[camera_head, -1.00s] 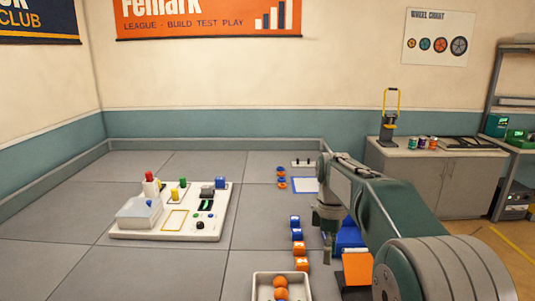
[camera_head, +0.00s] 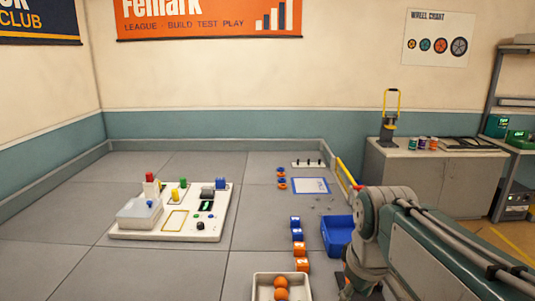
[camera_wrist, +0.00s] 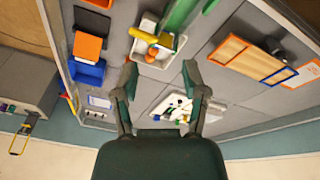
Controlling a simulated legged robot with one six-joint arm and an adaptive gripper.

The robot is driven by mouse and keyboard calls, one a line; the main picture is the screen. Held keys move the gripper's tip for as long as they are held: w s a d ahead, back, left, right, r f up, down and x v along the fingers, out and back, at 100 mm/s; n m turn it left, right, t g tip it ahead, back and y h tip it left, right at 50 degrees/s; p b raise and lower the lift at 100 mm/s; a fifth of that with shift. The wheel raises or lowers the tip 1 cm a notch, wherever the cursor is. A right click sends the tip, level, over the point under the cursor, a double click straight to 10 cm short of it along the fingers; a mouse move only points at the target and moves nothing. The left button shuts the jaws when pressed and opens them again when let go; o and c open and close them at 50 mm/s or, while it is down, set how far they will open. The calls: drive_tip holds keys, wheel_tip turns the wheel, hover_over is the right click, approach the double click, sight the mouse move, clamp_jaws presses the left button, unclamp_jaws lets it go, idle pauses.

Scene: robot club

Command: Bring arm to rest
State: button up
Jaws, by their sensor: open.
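My arm (camera_head: 420,240) is folded back at the lower right of the head view, where I cannot make out the gripper's fingers. In the wrist view my gripper (camera_wrist: 160,68) is open, with its two dark green fingers spread apart and nothing between them. That view is turned over, with the wall at the bottom and the floor field above. The gripper touches nothing that I can see.
A blue bin (camera_head: 337,235) stands beside my arm, left of it. Orange and blue cubes (camera_head: 298,235) line up nearby, and a white tray (camera_head: 257,293) holds orange balls. A white board (camera_head: 150,235) with parts lies left. Grey floor between is clear.

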drive_tip(key=s+f+m+t, duration=0.3)
drive_tip(key=s+f+m, duration=0.1)
drive_tip(key=s, duration=0.6)
drive_tip(key=shift+d+f+m, duration=0.15)
drive_tip(key=shift+f+m, duration=0.05)
drive_tip(key=shift+m, duration=0.4)
